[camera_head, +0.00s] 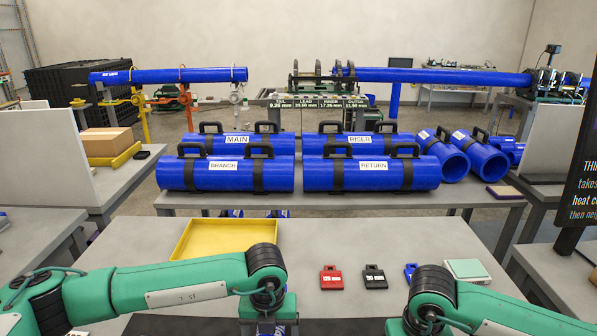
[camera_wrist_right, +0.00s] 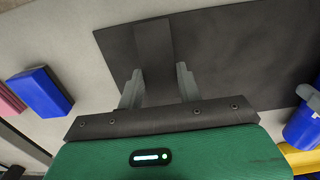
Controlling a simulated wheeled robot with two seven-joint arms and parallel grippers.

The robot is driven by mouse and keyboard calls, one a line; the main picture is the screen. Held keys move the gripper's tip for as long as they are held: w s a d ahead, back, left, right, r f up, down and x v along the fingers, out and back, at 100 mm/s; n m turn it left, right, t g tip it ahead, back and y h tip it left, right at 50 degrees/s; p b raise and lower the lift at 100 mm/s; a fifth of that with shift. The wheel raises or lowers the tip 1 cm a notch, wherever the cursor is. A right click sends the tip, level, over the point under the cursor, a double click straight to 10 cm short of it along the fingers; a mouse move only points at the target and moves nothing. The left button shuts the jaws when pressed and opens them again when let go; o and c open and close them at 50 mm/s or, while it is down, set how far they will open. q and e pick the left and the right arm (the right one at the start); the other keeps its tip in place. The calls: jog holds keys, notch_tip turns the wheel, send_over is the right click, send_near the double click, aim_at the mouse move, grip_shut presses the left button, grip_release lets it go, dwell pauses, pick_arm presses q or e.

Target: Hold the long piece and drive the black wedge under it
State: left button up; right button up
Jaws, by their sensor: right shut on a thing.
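In the right wrist view, my right gripper (camera_wrist_right: 158,85) is shut on a dark strip, the black wedge (camera_wrist_right: 153,45), which lies over a dark mat (camera_wrist_right: 225,50). Its far end blends into the mat. In the head view the right gripper is below the bottom edge, under its arm. My left gripper (camera_head: 268,328) is at the bottom edge with something blue at its jaws; its fingertips are cut off. A blue round piece (camera_wrist_right: 303,128), perhaps the long piece, shows at the right of the wrist view beside a grey finger. I cannot tell whether it is gripped.
A yellow tray (camera_head: 182,240), a red tag (camera_head: 331,278), a black tag (camera_head: 374,278), a blue tag (camera_head: 411,272) and a pale green pad (camera_head: 467,270) are on the near table. Blue handled pipes, including BRANCH (camera_head: 224,179) and RETURN (camera_head: 340,179), lie on the table behind.

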pick_arm(q)
jog(key=c, duration=1.3)
jog(key=shift+f, duration=0.1)
dwell(0.4)
jog(key=shift+s, duration=0.1)
pick_arm(e)
jog(key=w+a+r+m, duration=0.1)
jog(key=w+a+m, duration=0.1)
jog(key=m, duration=0.1)
jog(key=w+a+m, duration=0.3)
jog(key=w+a+r+m, duration=0.1)
jog(key=w+a+m, duration=0.1)
jog(key=m, duration=0.1)
jog(key=shift+w+a+r+m, duration=0.3)
jog(key=shift+a+m, duration=0.05)
jog(key=shift+m, duration=0.05)
jog(key=shift+w+a+r+m, duration=0.3)
jog(key=shift+w+a+m, duration=0.3)
jog(key=shift+a+m, duration=0.75)
jog(key=shift+w+a+r+m, duration=0.35)
jog(key=shift+w+a+m, duration=0.3)
jog(key=shift+a+m, duration=0.7)
jog(key=shift+w+a+r+m, duration=0.3)
jog(key=shift+w+a+m, duration=0.3)
jog(key=shift+a+m, duration=0.75)
jog(key=shift+d, duration=0.15)
